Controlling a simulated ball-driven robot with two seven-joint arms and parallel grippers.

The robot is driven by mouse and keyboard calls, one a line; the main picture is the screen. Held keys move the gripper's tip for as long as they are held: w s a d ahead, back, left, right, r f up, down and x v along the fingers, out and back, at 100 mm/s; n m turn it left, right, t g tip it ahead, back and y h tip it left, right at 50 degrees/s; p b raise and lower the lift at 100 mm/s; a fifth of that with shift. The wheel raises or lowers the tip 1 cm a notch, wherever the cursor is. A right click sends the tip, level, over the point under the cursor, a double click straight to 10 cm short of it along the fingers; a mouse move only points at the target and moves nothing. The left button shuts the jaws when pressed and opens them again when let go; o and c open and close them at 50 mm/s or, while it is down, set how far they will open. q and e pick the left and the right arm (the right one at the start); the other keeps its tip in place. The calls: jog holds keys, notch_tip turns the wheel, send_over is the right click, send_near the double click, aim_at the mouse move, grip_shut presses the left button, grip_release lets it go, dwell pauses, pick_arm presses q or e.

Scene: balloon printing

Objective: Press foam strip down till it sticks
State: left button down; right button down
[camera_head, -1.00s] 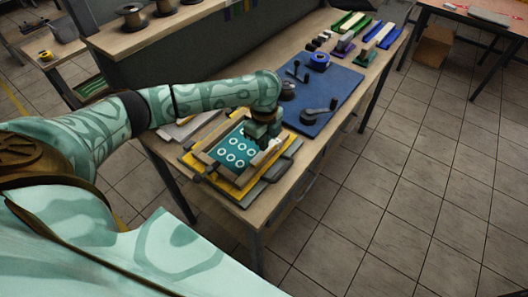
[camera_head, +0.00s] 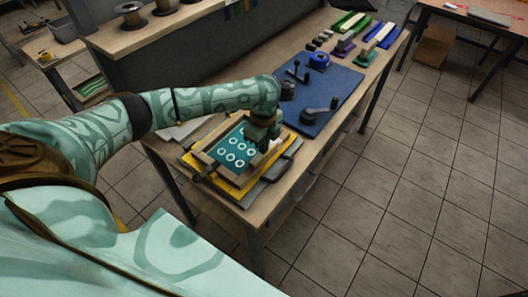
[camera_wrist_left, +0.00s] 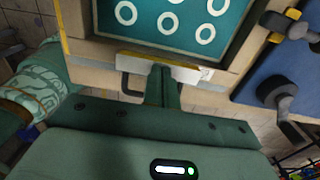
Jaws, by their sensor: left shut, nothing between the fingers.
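The white foam strip (camera_wrist_left: 188,70) lies along the near edge of the wooden frame in the left wrist view. My left gripper (camera_wrist_left: 162,70) is shut and empty, its fingertips over the middle of the strip. They look to be on it or very close; I cannot tell if they touch. In the head view the left gripper (camera_head: 264,143) points down at the frame's right side and hides most of the strip. The frame (camera_head: 213,166) holds a teal panel with several white rings (camera_head: 235,150). My right gripper is not in view.
A blue mat (camera_head: 335,92) with dark tools and a blue tape roll (camera_head: 319,61) lies farther along the bench. Coloured strips and blocks (camera_head: 378,36) are at its far end. The bench's right edge (camera_head: 312,143) is close to the frame.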

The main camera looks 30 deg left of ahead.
pick_arm(q)
jog(key=shift+s+f+p, duration=0.15)
jog(key=shift+f+p, duration=0.15)
jog(key=shift+p, duration=0.2)
dwell(1.8)
jog(key=shift+d+r, duration=0.1)
notch_tip(320, 180, up, 8)
jog(key=p, duration=0.9)
jog(key=shift+p, duration=0.4)
